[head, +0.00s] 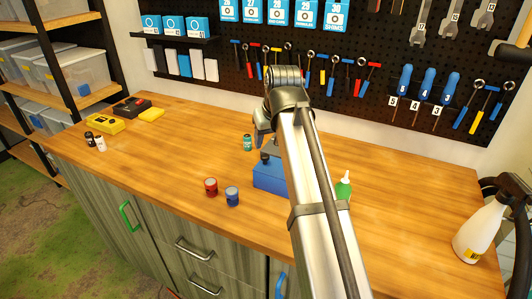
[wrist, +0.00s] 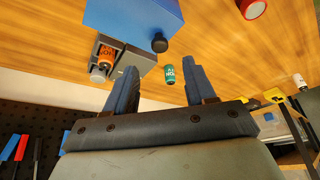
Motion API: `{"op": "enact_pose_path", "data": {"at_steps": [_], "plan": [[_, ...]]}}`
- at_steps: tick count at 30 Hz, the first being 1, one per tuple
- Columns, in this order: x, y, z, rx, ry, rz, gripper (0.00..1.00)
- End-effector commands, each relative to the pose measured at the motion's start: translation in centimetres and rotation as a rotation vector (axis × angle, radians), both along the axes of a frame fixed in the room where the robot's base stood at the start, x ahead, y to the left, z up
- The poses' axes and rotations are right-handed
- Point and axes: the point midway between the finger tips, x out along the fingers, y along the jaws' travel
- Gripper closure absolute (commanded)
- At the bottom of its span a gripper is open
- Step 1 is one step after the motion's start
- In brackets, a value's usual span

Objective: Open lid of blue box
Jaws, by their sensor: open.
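The blue box (head: 267,176) sits on the workbench in the head view, partly hidden behind my arm. In the wrist view the blue box (wrist: 128,14) is at the top, with a black knob (wrist: 159,43) at its corner. My gripper (head: 262,138) is above and behind the box in the head view. In the wrist view my gripper (wrist: 160,66) has its two fingers spread apart with nothing held, and the knob is beyond the fingertips, not touched. I cannot tell how far the lid is raised, if at all.
A grey holder (wrist: 124,56) with an orange-labelled bottle (wrist: 105,57) adjoins the box. A teal can (head: 247,142) stands left of my gripper. Red (head: 210,187) and blue (head: 232,196) cans stand front left; a green bottle (head: 343,188) stands right. The bench's left middle is clear.

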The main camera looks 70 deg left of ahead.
Motion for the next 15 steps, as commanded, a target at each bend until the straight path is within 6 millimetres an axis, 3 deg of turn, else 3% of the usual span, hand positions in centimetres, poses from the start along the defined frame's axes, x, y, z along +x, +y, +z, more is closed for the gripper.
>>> {"op": "enact_pose_path", "data": {"at_steps": [7, 15], "plan": [[0.0, 1.6, -3.9, -0.002, 0.000, 0.000, 0.45], [0.0, 2.7, -6.4, 0.000, 0.000, 0.000, 0.45]]}}
